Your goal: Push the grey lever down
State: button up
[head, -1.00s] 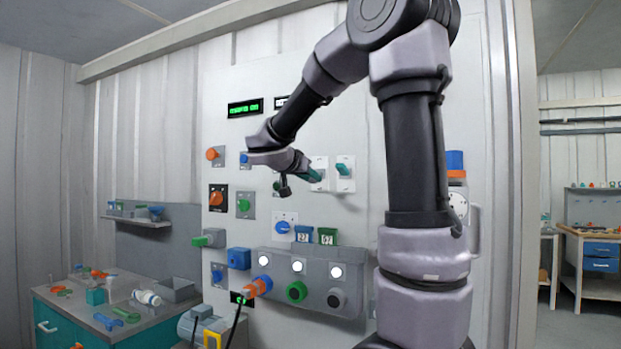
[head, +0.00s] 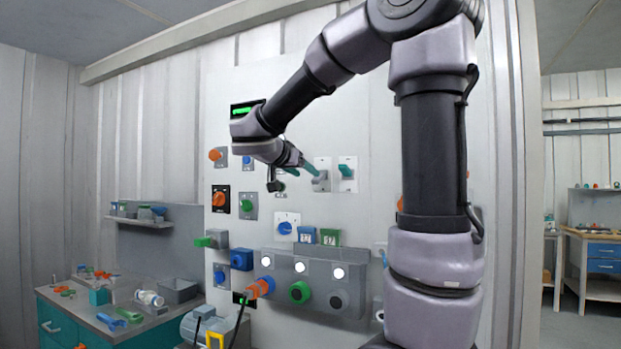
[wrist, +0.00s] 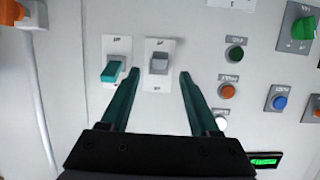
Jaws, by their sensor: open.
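The grey lever (head: 320,184) sits on a white plate on the wall panel, left of a similar plate with a teal lever (head: 346,171). In the wrist view the grey lever (wrist: 158,64) shows between the two teal fingers, and the teal lever (wrist: 112,72) lies just outside the left finger. My gripper (head: 311,169) is open and empty, its fingertips close to the grey lever's plate; it also shows in the wrist view (wrist: 157,76). I cannot tell whether a fingertip touches the lever, nor its exact tilt.
Left of the gripper are an orange knob (head: 215,155) and a red-orange rotary switch (head: 219,199). Below are a blue dial (head: 285,228) and a grey box (head: 319,270) with lamps and sockets. A workbench (head: 140,325) stands at lower left.

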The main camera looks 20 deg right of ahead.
jog(key=shift+v, duration=2.25)
